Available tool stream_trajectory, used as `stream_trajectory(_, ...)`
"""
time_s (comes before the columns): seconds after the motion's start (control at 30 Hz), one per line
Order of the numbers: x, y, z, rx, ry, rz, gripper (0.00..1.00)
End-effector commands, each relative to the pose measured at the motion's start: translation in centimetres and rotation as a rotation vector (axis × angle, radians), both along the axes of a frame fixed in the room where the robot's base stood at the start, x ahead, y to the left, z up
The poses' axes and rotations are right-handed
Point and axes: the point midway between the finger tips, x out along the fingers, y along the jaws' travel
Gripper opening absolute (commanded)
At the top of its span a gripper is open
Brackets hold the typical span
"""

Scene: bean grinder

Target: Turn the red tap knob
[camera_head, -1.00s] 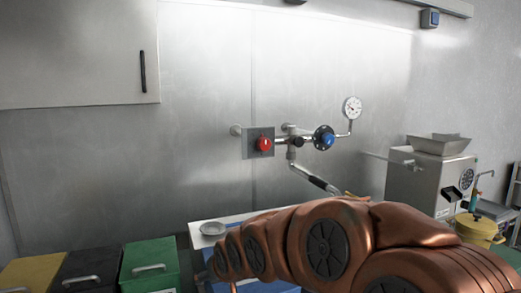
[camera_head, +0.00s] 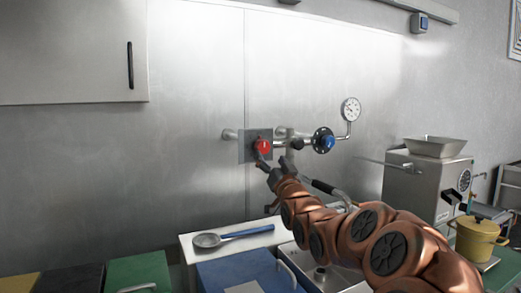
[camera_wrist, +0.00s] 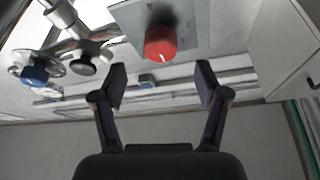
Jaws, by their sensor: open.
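The red tap knob (camera_head: 263,146) sits on a grey square plate (camera_head: 247,150) on the metal wall, at the left end of the pipework. In the wrist view the red knob (camera_wrist: 160,43) is at the top centre, beyond and between the fingertips, with its grey plate behind it. My gripper (camera_head: 274,165) is just below the knob in the head view. In the wrist view my gripper (camera_wrist: 161,85) is open with nothing between its fingers, and a gap shows between the fingertips and the knob.
A blue valve knob (camera_head: 324,140) and a gauge (camera_head: 351,109) are on the pipe to the right. A ladle (camera_head: 232,236) lies on a white surface below, by a blue box (camera_head: 240,272). A grinder (camera_head: 426,180) stands at the right.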

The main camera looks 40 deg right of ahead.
Motion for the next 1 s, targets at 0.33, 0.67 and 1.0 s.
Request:
stream_trajectory(0.33,4.0,-1.7,1.7,0.000,0.005,0.002,0.73)
stream_trajectory(0.67,6.0,-2.4,2.6,0.000,0.003,0.005,0.73)
stream_trajectory(1.0,6.1,-2.5,2.6,0.001,0.004,0.004,0.70)
